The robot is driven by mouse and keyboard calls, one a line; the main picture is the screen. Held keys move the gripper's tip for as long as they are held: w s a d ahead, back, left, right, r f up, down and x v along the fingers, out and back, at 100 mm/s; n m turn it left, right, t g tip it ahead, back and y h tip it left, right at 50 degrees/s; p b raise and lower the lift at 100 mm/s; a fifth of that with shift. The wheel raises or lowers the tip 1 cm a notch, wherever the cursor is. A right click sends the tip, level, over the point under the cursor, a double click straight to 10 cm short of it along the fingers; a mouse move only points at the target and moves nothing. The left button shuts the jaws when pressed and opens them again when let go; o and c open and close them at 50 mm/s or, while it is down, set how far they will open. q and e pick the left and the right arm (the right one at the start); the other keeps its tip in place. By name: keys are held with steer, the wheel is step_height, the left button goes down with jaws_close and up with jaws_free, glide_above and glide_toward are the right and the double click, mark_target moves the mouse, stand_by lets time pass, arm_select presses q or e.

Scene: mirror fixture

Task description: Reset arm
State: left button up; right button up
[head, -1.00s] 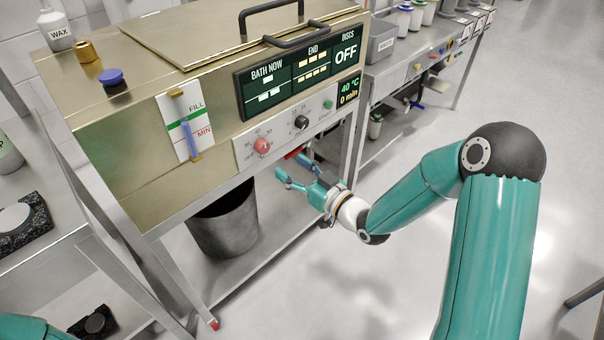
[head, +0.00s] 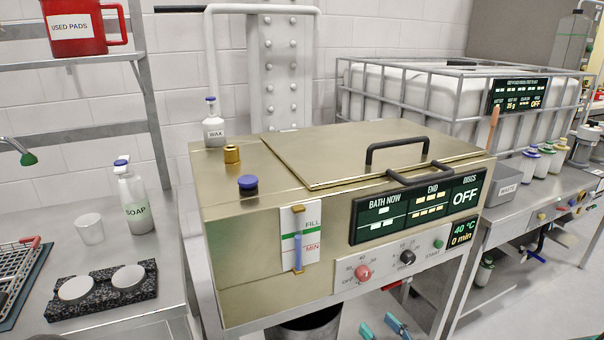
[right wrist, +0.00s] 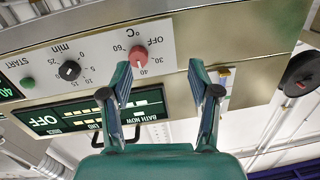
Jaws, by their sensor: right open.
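My right gripper (head: 382,328) shows only by its teal fingertips at the bottom edge of the head view, in front of and below the machine's control panel. In the right wrist view the gripper (right wrist: 160,75) is open and empty. The panel shows upside down there, with the red temperature knob (right wrist: 138,54) in the gap between the fingers, beyond the tips. The red knob (head: 363,272) is untouched. The brass-coloured bath machine (head: 240,290) has its lid closed, and its display (head: 405,208) reads OFF, 40 °C and 0 min. My left gripper is out of view.
A black knob (head: 407,257) and green START button (head: 438,244) sit on the panel. A wax bottle (head: 213,130) stands on the machine's top. A soap bottle (head: 135,205) and black stand with white discs (head: 105,303) are on the left bench. A dark bin (head: 305,325) is underneath.

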steer(key=s+a+f+m+g+h, duration=0.1)
steer(key=s+a+f+g, duration=0.15)
steer(key=f, duration=0.45)
steer(key=s+a+f+m+g, duration=0.1)
steer(key=s+a+f+g, duration=0.1)
steer(key=s+f+g, duration=0.3)
steer(key=s+a+f+m+g+h, duration=0.1)
steer(key=s+a+f, duration=0.1)
steer(key=f, duration=0.6)
steer(key=s+f+m+g+h, duration=0.15)
steer(key=s+f+g, duration=0.5)
steer(key=s, duration=0.65)
step_height(320, 180, up, 18)
steer(key=s+p, duration=0.1)
steer(key=p, duration=1.7)
steer(key=shift+s+a+m+p, duration=0.2)
steer(key=shift+s+m+p, duration=0.1)
steer(key=shift+m+p, duration=0.05)
steer(key=shift+f+y, duration=0.1)
steer(key=shift+y, duration=0.15)
